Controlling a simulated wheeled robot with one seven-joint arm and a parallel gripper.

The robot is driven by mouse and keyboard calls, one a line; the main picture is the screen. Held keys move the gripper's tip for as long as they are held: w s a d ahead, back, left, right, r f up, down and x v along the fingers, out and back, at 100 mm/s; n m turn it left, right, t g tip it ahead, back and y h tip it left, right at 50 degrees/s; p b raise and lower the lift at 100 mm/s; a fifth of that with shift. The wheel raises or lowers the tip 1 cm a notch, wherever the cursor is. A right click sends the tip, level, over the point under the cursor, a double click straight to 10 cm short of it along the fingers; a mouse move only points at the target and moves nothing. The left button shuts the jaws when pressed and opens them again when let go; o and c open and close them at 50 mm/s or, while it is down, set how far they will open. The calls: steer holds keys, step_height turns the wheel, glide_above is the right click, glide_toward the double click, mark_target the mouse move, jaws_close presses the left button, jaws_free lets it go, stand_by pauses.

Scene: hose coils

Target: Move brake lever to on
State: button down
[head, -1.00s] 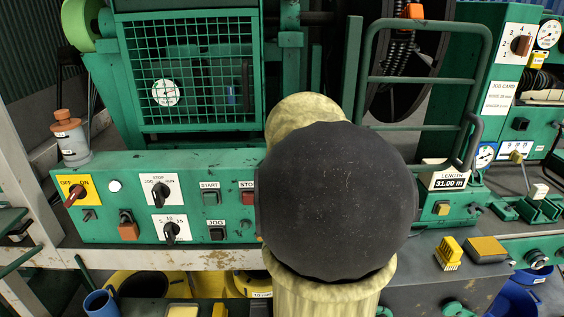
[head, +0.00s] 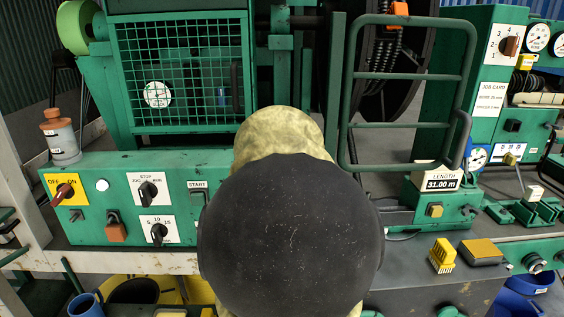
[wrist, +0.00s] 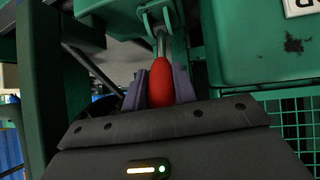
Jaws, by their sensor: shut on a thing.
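In the wrist view, a red grip on a bare metal rod, the brake lever (wrist: 161,84), stands between the two grey-purple fingers of my gripper (wrist: 160,90). The gripper is shut on the red grip. The rod runs up from the grip to a green housing. In the head view my own dark, rounded arm link hides the gripper and the lever. No on or off marking for the lever shows in the wrist view.
A green control panel (head: 95,215) with switches, including a red OFF/ON switch (head: 62,193), is left of my arm. A wire-mesh guard (head: 180,75) and green tubular frame (head: 410,95) stand behind. A length display (head: 441,184) is at right. Green posts crowd the wrist view.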

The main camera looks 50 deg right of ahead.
steer(key=shift+s+f, duration=0.1)
steer(key=shift+f, duration=0.1)
steer(key=c, duration=1.2)
jaws_free()
steer(key=shift+o, duration=0.4)
steer(key=shift+r, duration=0.2)
steer(key=b+v, duration=1)
steer(key=v, duration=0.7)
steer(key=shift+a, duration=0.2)
